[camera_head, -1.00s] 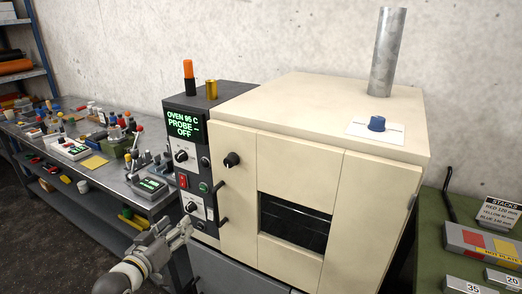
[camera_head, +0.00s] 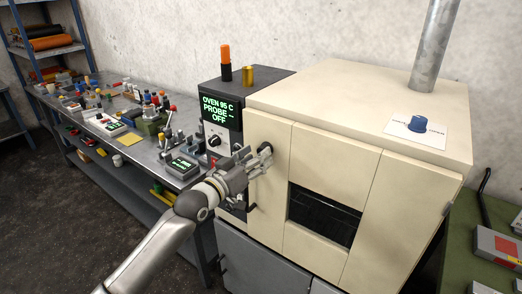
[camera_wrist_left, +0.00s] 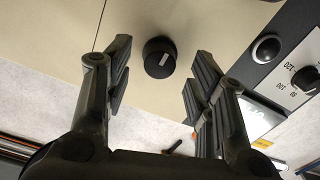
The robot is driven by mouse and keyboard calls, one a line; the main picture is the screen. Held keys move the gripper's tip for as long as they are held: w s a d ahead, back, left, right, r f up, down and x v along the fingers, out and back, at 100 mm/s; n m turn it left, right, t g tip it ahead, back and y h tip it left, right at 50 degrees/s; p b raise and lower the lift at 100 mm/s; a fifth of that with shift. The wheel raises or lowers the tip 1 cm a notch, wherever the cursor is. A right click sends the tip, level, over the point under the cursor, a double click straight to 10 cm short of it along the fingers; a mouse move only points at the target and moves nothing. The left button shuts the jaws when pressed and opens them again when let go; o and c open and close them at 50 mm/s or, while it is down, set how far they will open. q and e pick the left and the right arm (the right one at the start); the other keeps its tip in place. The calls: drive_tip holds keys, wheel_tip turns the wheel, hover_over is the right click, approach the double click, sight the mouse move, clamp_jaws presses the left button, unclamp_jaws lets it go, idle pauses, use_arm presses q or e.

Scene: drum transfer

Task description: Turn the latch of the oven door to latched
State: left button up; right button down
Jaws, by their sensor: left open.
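The oven (camera_head: 285,105) is a cream cabinet with a dark window (camera_head: 325,215) in its front. The latch is a round black knob (camera_head: 265,149) at the upper left of the oven's front, partly hidden by my gripper in the head view. In the left wrist view the knob (camera_wrist_left: 159,58) carries a short white line, slightly tilted. My left gripper (camera_head: 256,164) is at the knob in the head view. In the left wrist view its fingers are open, one on each side of the knob, with a visible gap on both sides.
The dark control panel (camera_head: 219,115) with a green display reading OVEN 95 C stands left of the door. A dark door handle (camera_head: 252,195) sits below my gripper. A cluttered workbench (camera_head: 150,150) is at left. A green table (camera_head: 485,215) is at right.

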use_arm(q)
drive_tip(key=shift+x, duration=1.45)
drive_tip(key=c, duration=1)
